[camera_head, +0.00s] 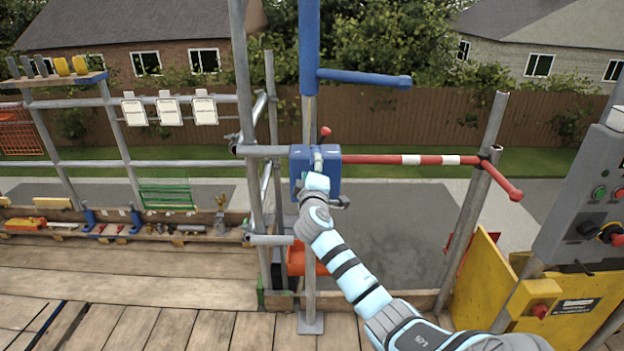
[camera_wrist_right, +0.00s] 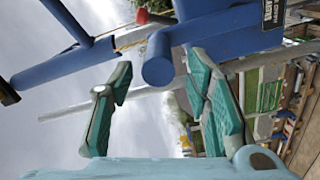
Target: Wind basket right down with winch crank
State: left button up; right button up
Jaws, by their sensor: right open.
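The blue winch box (camera_head: 299,163) is fixed to the upright pole in the middle of the head view. My right gripper (camera_head: 318,162) is in front of it and covers much of its face. In the right wrist view the gripper (camera_wrist_right: 158,88) has its two teal-padded fingers spread, with nothing clamped between them. A rounded blue bar end (camera_wrist_right: 158,70) shows just beyond the gap. I cannot tell which part is the crank; a small dark knob (camera_head: 341,202) shows at the box's lower right. An orange container (camera_head: 296,258) is partly hidden low behind the pole. My left gripper is out of view.
A red-and-white barrier bar (camera_head: 425,160) extends right from beside the winch. A blue jib (camera_head: 365,77) sticks out above. A yellow panel (camera_head: 490,285) and a grey control box (camera_head: 585,200) stand at right. Tools lie on the left ledge (camera_head: 120,228).

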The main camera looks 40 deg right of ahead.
jog(key=v, duration=0.7)
jog(key=shift+w+a, duration=0.2)
